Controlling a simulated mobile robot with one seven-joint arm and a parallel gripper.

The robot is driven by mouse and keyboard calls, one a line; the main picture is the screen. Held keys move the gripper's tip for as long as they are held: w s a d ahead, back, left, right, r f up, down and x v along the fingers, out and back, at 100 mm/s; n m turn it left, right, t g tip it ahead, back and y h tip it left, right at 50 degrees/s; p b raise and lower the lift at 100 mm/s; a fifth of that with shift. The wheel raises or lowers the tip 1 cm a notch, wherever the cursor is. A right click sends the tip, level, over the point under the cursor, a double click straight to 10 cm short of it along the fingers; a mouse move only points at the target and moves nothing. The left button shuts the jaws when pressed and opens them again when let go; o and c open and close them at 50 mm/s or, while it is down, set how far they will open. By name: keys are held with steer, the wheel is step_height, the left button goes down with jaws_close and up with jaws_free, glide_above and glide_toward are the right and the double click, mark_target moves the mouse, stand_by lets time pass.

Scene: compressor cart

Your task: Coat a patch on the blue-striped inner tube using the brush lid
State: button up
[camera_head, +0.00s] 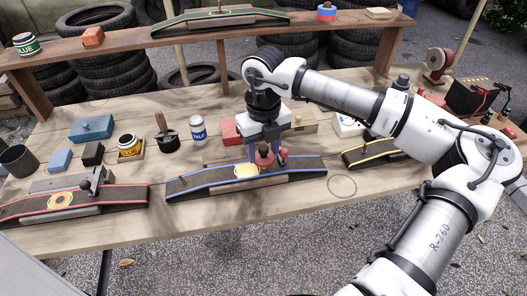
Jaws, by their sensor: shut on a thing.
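The blue-striped inner tube (195,186) lies on a wooden support at the middle front of the bench. A pale yellow patch area (246,170) shows on its top. My gripper (265,154) points down just over the tube, right of the patch area. It is shut on a small dark red piece (264,158), which appears to be the brush lid. The bristle end is too small to make out, and I cannot tell whether it touches the tube. Another red knob (284,154) shows close on the right.
A red-striped tube (120,197) lies at left and a yellow-striped tube (385,151) at right. A white talc bottle (198,130), a dark pot with a stick (167,137) and a blue box (91,129) stand behind. A raised shelf (200,36) spans the back.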

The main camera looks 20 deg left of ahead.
steer(key=r, duration=0.2)
steer(key=shift+s+a+r+p, duration=0.2)
steer(key=shift+r+p, duration=0.1)
steer(key=shift+r, duration=0.1)
steer(key=shift+r+p, duration=1.05)
steer(key=shift+r, duration=1.2)
steer(key=shift+a, duration=0.1)
